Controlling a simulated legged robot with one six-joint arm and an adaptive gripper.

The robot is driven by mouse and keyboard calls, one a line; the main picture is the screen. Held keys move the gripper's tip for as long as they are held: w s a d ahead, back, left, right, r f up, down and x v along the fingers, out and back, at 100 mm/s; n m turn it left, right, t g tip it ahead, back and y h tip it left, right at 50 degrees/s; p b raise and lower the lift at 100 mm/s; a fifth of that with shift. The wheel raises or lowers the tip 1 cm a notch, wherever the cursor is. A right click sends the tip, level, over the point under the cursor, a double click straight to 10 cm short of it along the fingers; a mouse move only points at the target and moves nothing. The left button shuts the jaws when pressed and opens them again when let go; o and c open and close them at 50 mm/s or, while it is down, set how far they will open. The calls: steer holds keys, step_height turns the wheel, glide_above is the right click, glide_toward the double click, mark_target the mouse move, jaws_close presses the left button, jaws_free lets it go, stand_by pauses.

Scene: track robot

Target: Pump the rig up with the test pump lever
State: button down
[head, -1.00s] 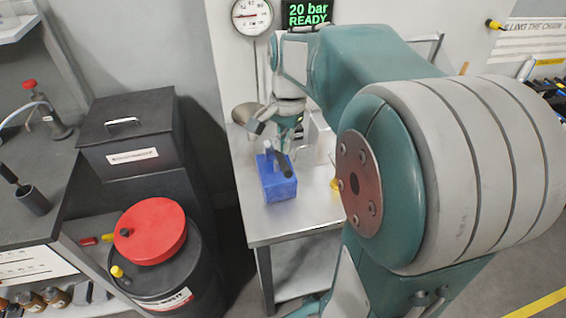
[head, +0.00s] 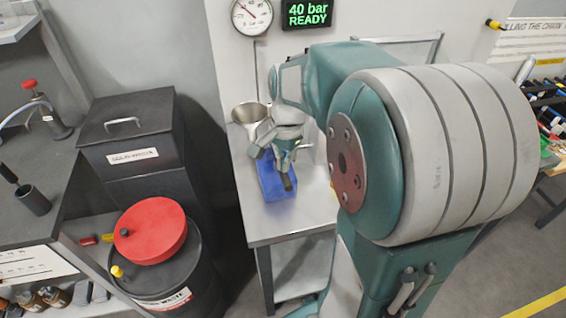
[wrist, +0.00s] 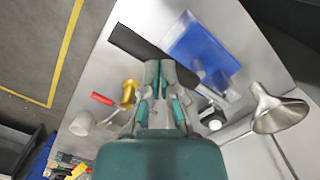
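The test pump is a blue block (head: 275,187) on a steel bench, also at the top of the wrist view (wrist: 200,48). Its lever has a black grip (wrist: 133,43) that runs across just beyond my fingertips in the wrist view. My gripper (wrist: 159,66) has its fingers close together, with their tips at or against the lever; the lever does not appear to lie between them. In the head view my gripper (head: 285,168) is above the pump and hides part of it. The green display (head: 307,13) reads 40 bar READY. The round gauge (head: 252,16) hangs beside it.
A metal funnel (head: 249,113) stands behind the pump, close to my wrist. The bench (head: 270,228) is bare in front. A drum with a red lid (head: 152,228) and a dark lidded bin stand to the left. A brass fitting (wrist: 129,92) is near my fingers.

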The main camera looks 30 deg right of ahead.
steer(key=shift+w+d+r, duration=0.25)
steer(key=shift+w+d, duration=0.1)
steer(key=shift+d, duration=0.35)
steer(key=shift+w+d+r, duration=0.25)
steer(key=shift+w+d, duration=0.05)
steer(key=shift+d, duration=0.4)
steer(key=shift+r, duration=0.1)
step_height(320, 180, up, 12)
steer(key=d, duration=0.1)
steer(key=shift+w, duration=0.3)
steer(key=shift+f, duration=0.2)
steer(key=a+f, duration=0.1)
steer(key=s+a+f, duration=0.1)
steer(key=a+f, duration=0.1)
steer(key=shift+s+a+f, duration=0.15)
steer(key=shift+s, duration=0.15)
steer(key=shift+f, duration=0.1)
steer(key=shift+s+a+f, duration=0.1)
steer(key=shift+a+f, duration=0.05)
steer(key=shift+f, duration=1.55)
steer(key=shift+a+f, duration=0.1)
steer(key=shift+f, duration=1.6)
